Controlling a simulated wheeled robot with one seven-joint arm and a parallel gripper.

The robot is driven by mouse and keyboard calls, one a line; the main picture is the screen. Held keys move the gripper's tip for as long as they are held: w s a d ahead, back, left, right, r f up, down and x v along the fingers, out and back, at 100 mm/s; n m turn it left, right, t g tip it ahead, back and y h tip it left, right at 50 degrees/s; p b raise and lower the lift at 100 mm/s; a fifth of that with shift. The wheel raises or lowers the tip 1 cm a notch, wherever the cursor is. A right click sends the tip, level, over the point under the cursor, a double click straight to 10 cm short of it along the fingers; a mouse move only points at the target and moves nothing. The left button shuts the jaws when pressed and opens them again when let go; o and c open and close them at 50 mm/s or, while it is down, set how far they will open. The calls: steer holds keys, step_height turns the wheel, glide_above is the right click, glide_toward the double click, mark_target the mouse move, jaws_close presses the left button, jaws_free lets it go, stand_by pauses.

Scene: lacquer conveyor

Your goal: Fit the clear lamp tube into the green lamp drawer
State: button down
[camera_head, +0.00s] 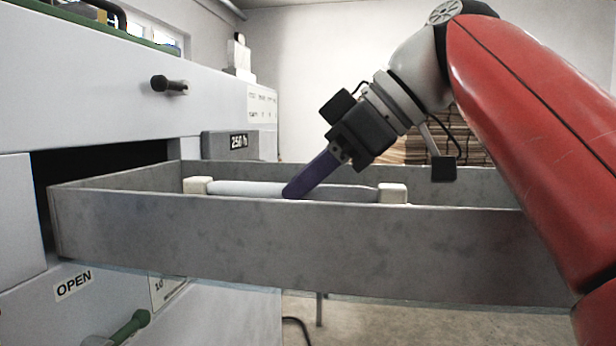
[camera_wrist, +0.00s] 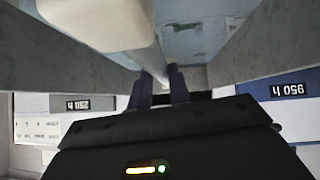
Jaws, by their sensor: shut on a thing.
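A pale tube (camera_head: 245,188) lies level inside a pulled-out grey drawer (camera_head: 300,240), with a cream block at its left end (camera_head: 197,185) and another at its right end (camera_head: 392,193). I cannot tell whether these blocks are sockets or end caps. My gripper (camera_head: 293,192), with purple fingers, reaches down at a slant and is shut on the tube near its middle. In the wrist view the tube (camera_wrist: 146,45) runs between my fingers (camera_wrist: 160,84), with a large cream block (camera_wrist: 95,22) close to the camera. The drawer floor is hidden in the head view.
A green handle (camera_head: 130,327) sits below the drawer near an "OPEN" label (camera_head: 73,286). The wrist view shows a "950 h" label (camera_wrist: 287,90).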

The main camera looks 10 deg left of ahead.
steer(key=shift+f+b, duration=0.85)
steer(key=shift+f, duration=0.15)
steer(key=c, duration=1.2)
jaws_free()
steer(key=shift+f, duration=0.1)
